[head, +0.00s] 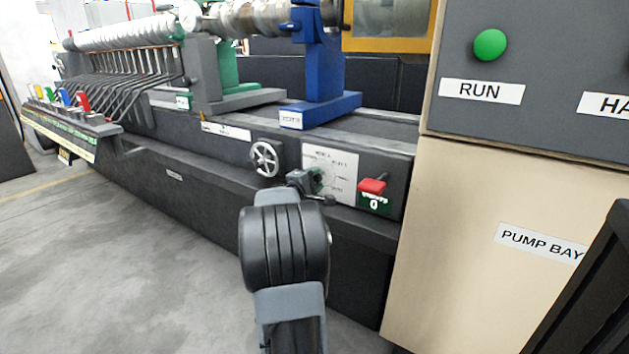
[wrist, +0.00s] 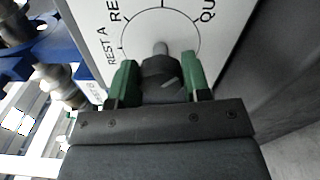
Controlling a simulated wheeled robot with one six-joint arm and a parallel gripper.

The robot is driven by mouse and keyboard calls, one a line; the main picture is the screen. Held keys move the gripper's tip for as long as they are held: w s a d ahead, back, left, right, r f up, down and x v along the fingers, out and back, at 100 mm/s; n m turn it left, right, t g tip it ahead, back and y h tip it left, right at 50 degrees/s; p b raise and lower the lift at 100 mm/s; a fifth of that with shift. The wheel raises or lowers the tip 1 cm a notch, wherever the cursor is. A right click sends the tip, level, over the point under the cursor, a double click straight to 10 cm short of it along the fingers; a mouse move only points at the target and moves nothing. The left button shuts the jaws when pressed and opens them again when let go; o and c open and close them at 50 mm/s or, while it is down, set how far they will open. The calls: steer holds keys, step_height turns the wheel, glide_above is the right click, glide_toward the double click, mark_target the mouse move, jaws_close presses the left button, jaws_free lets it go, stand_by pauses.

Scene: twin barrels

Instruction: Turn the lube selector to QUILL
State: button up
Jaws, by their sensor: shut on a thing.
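The lube selector is a dark round knob (wrist: 165,75) with a grey pointer, on a white dial plate (wrist: 128,28) in the wrist view. The plate has a printed arc with tick marks. "QU" shows at the upper right, "RE" at the upper left and "REST A" at the left; the words are cut off. The green fingers of my gripper (wrist: 161,82) are on both sides of the knob, shut on it. In the head view my gripper (head: 312,181) is at the white plate (head: 338,168); it hides the knob.
A handwheel (head: 265,158) is left of the plate, and a red switch (head: 373,186) marked 0 is to its right. A beige cabinet (head: 480,210) with a green RUN button (head: 490,45) stands close on the right. Open floor (head: 130,260) lies at the left.

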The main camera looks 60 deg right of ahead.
stand_by(0.5)
steer(key=o, duration=0.9)
steer(key=shift+a+p, duration=1.6)
steer(key=shift+a, duration=5.35)
